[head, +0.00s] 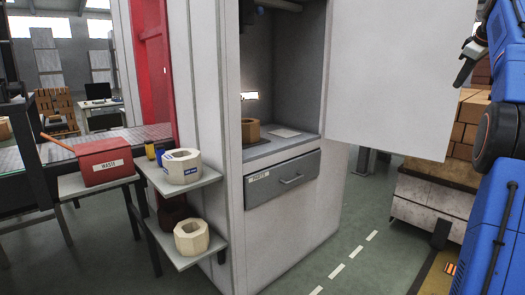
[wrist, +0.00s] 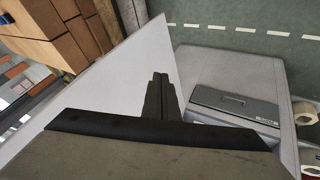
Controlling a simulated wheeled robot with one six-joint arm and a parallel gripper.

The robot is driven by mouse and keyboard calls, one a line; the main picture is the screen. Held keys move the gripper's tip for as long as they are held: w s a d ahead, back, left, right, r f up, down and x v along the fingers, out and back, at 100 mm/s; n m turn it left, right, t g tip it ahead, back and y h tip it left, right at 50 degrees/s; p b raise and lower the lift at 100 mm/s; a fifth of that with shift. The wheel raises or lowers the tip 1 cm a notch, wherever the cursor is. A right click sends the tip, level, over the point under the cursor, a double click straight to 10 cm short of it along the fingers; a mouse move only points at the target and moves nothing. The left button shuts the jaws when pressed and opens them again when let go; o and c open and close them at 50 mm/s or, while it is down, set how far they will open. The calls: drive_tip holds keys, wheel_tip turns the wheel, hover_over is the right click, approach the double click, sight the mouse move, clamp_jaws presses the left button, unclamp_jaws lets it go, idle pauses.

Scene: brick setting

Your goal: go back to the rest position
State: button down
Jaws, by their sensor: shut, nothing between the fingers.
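My gripper (wrist: 160,78) shows in the wrist view with its two dark fingers together and nothing between them. In the head view my gripper (head: 463,78) is at the upper right, in front of the right edge of the open white cabinet door (head: 390,85). It is apart from the shelf and the drawer. My blue arm stands along the right edge of the head view.
The tall grey cabinet (head: 285,235) holds a tan ring-shaped block (head: 250,131) on its shelf. Its drawer (head: 282,182) is closed. Boxes (head: 470,108) stand behind the door. Floor in front is clear.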

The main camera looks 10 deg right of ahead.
drive_tip(key=s+a+f+m, duration=0.1)
drive_tip(key=s+a+f, duration=0.1)
drive_tip(key=a, duration=0.7)
drive_tip(key=s+a+f+m, duration=0.1)
drive_tip(key=s+a+f, duration=0.1)
drive_tip(key=a, duration=0.8)
drive_tip(key=s+a+f+m+y, duration=0.1)
drive_tip(key=s+a+f, duration=0.8)
drive_tip(key=a, duration=0.4)
drive_tip(key=s+a+f, duration=0.5)
drive_tip(key=s+f, duration=0.4)
drive_tip(key=f, duration=0.1)
drive_tip(key=s+a+f+m+g, duration=0.1)
drive_tip(key=s+a+f, duration=0.4)
drive_tip(key=s+f, duration=0.4)
drive_tip(key=s+a+f+m+g+y, duration=0.1)
drive_tip(key=s+a+f, duration=0.4)
drive_tip(key=s+f, duration=0.4)
wheel_tip(320, 180, down, 3)
drive_tip(key=shift+a+r, duration=0.1)
drive_tip(key=shift+a, duration=0.1)
